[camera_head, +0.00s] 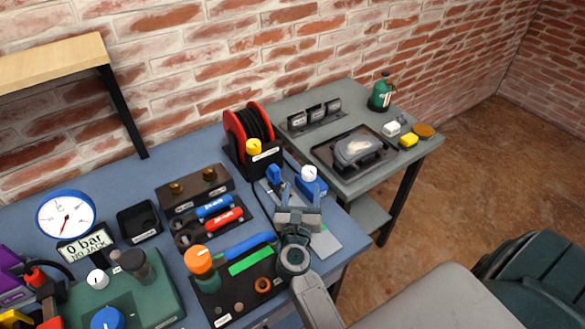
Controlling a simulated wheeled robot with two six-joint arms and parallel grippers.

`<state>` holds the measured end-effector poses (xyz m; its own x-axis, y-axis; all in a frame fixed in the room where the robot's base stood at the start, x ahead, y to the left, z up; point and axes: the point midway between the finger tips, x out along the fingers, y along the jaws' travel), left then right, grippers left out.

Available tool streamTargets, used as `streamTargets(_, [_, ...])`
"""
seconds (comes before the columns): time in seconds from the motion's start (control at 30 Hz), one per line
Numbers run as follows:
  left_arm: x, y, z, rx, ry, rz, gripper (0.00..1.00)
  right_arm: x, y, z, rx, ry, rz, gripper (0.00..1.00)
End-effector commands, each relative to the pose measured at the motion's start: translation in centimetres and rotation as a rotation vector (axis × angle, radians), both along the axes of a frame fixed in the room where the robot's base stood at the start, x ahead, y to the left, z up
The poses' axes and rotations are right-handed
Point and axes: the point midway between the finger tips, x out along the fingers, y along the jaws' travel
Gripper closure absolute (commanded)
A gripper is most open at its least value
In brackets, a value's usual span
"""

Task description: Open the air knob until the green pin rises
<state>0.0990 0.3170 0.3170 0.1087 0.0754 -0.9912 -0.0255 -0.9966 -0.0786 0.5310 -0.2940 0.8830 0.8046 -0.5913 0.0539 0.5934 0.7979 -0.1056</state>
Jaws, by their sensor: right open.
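I cannot tell which knob is the air knob. I cannot make out a green pin. My right gripper (299,196) is open over the right part of the blue bench, just in front of a blue fitting with a white top (312,182). I cannot tell whether they touch. My left gripper is not in view.
A black board (234,294) with an orange knob (198,261) lies left of my right arm. A red hose reel (247,130) stands at the bench's back. A grey side table (349,96) holds a black tray (326,154). A wooden shelf (55,62) overhangs the left.

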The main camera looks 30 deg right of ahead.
Motion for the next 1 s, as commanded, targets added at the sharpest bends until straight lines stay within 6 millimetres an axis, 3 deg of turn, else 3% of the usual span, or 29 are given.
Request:
streamTargets(0.2, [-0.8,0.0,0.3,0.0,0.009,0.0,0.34,0.1,-0.9,-1.3,0.116,-0.017,-0.072,0.41])
streamTargets(0.43, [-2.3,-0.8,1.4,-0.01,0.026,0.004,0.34,2.6,-3.1,-1.0,0.112,-0.018,-0.071,0.41])
streamTargets(0.7, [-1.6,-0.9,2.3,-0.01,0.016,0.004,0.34,5.1,-5.2,-1.2,0.112,-0.016,-0.071,0.41])
streamTargets(1.0, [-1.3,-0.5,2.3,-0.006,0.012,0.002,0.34,5.5,-5.6,-1.4,0.114,-0.017,-0.071,0.41])
